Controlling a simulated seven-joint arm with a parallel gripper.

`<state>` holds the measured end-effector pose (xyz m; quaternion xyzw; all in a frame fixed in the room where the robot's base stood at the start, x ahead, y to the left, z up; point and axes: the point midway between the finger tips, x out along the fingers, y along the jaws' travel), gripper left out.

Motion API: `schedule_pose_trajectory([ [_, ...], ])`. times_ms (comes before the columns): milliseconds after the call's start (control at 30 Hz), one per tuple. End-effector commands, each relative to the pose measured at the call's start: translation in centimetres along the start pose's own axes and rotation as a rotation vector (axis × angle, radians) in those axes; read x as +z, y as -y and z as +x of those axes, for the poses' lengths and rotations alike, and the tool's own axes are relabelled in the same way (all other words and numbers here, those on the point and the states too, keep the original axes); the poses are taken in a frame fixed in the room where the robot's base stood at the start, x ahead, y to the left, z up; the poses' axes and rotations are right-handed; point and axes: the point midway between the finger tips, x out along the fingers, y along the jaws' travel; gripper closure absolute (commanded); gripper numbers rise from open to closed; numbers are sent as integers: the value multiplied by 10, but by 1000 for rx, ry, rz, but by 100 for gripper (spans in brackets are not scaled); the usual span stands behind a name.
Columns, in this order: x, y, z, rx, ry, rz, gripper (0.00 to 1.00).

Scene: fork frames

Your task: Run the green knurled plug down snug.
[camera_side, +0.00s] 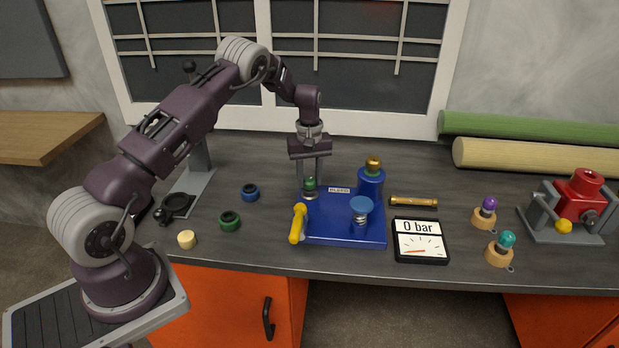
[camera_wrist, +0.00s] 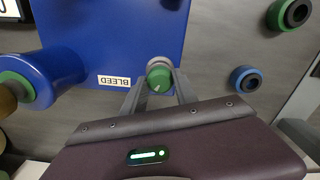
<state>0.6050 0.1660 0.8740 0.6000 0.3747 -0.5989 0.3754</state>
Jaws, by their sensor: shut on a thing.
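The green knurled plug (camera_side: 310,184) stands upright at the back left corner of the blue block (camera_side: 345,232), above a pale metal collar. In the wrist view the green plug (camera_wrist: 160,78) sits at the block's edge beside the BLEED label (camera_wrist: 114,81). My gripper (camera_side: 311,182) reaches straight down from above with its two fingers on either side of the plug, and is shut on it. In the wrist view my gripper (camera_wrist: 161,86) has a finger at each side of the plug. I cannot tell how much thread is engaged.
On the blue block are a yellow-handled lever (camera_side: 298,223), a blue knob (camera_side: 361,206) and a blue cylinder with a brass top (camera_side: 371,180). A gauge reading 0 bar (camera_side: 419,241) lies to the right. Green (camera_side: 230,221) and blue (camera_side: 250,193) rings lie to the left.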

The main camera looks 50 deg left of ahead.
Motion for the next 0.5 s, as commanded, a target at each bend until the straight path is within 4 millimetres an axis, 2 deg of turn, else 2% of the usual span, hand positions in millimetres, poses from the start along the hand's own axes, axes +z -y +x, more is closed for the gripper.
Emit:
schedule_pose_trajectory([
  [100,0,1,0,-3,2,0,88],
  [167,0,1,0,-2,2,59,88],
  [200,0,1,0,-2,3,84,62],
  [300,0,1,0,-2,2,79,42],
  [500,0,0,0,-1,1,78,40],
])
